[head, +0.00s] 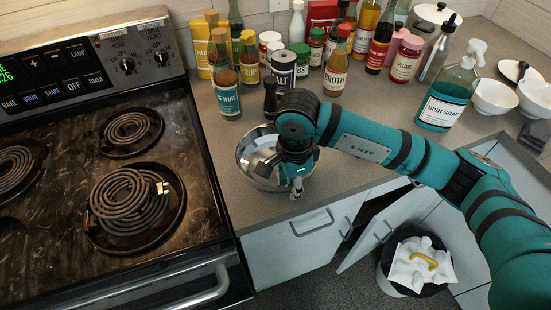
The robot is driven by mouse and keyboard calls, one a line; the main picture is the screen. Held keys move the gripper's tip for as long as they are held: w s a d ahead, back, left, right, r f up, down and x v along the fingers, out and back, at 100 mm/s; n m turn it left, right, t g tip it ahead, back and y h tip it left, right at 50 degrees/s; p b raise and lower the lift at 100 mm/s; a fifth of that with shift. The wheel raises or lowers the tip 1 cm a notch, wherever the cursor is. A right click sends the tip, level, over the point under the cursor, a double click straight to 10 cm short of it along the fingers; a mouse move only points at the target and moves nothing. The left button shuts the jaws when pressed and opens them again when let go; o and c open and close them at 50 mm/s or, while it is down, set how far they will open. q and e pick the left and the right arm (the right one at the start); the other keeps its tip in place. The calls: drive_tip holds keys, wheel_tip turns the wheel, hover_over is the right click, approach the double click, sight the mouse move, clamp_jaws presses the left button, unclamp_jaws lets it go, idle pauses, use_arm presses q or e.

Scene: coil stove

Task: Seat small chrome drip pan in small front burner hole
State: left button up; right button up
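A shiny chrome round dish (246,162) sits on the counter right of the stove. I cannot tell whether it is one drip pan or several nested. My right gripper (297,191) points down over its right side, and its wrist hides part of the dish. Its fingers are too small and dark to show whether they are open or shut. At the front right of the stove, a coil (128,200) sits raised and tilted over a dark round burner hole (170,222), with its terminals toward the right. My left gripper is out of view.
Another coil (130,131) lies behind it, and one (14,170) is at the left edge. Bottles and jars crowd the counter behind the dish, including a dark pepper-like bottle (270,100). Dish soap (447,100) stands right. An open cabinet door and a bin (385,270) are below.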

drive_tip(key=shift+r+p, duration=0.3)
drive_tip(key=shift+r, duration=1.1)
clamp_jaws()
idle(0.5)
drive_tip(key=shift+r, duration=0.1)
wheel_tip(320, 180, up, 7)
drive_tip(key=p, duration=0.2)
idle(1.6)
drive_tip(key=shift+f, duration=0.25)
drive_tip(key=shift+f+b, duration=3.15)
drive_tip(key=shift+b, duration=0.45)
